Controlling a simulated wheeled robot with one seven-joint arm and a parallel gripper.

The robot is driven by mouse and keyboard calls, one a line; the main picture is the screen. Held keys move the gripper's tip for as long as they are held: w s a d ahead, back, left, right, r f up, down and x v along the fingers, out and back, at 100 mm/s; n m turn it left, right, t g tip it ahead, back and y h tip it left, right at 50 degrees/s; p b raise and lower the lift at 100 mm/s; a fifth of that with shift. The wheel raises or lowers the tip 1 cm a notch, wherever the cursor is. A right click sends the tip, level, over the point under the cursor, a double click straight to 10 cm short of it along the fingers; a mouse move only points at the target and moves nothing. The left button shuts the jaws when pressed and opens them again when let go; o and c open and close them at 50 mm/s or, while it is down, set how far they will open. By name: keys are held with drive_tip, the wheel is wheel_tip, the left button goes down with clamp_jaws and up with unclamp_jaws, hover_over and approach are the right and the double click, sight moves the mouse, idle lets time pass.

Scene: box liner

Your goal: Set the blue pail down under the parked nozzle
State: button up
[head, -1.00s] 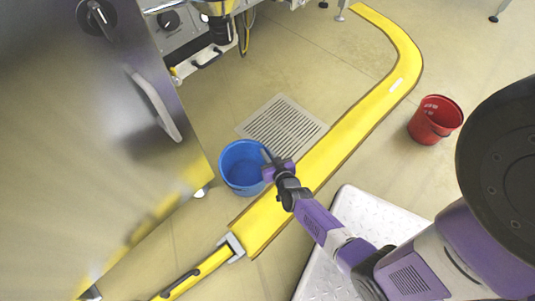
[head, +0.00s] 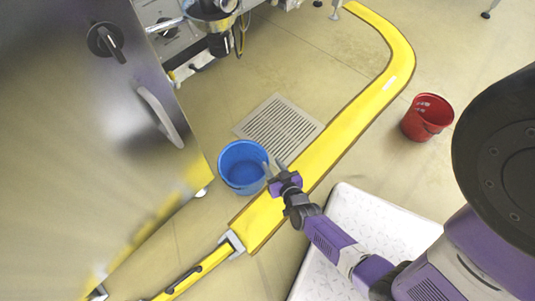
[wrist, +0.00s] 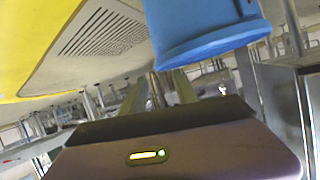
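The blue pail (head: 240,178) stands upright on the floor between the steel machine and the yellow floor strip, beside the floor grate's lower left corner. My gripper (head: 273,166) is at the pail's right rim, with its two fingers showing apart. In the wrist view the pail (wrist: 205,28) appears just past the fingers (wrist: 158,84), with no part of it clearly between them. I cannot tell whether a finger touches the rim. A dark nozzle-like fitting (head: 220,45) hangs below the silver machine head at the top, away from the pail; I cannot be sure it is the parked nozzle.
A floor grate (head: 279,126) lies above and right of the pail. The yellow strip (head: 325,147) curves past it under my arm. A red pail (head: 427,117) stands to the right. The steel cabinet (head: 95,150) bounds the left.

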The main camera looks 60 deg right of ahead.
drive_tip(key=s+a+r+n+t+y+p, duration=0.1)
drive_tip(key=s+a+r+n+y, duration=0.1)
drive_tip(key=s+a+r, duration=0.35)
drive_tip(key=s+a+r+n+t+y, duration=0.1)
drive_tip(key=s+a+r+n+t, duration=0.15)
drive_tip(key=a+r, duration=0.6)
drive_tip(key=s+a+r+n+y, duration=0.1)
drive_tip(key=s+a+r, duration=0.1)
drive_tip(key=r, duration=0.6)
drive_tip(key=s+a+r+n+y, duration=0.1)
drive_tip(key=r+n+y, duration=0.1)
drive_tip(key=r, duration=0.5)
drive_tip(key=s+a+r+n+y, duration=0.1)
drive_tip(key=s+a+r+y, duration=0.1)
drive_tip(key=r, duration=0.6)
drive_tip(key=shift+s+a+r+t, duration=0.35)
drive_tip(key=shift+t, duration=0.1)
drive_tip(key=shift+r+n, duration=0.1)
drive_tip(key=shift+n, duration=0.15)
wheel_tip(320, 180, up, 33)
drive_tip(key=p, duration=3.3)
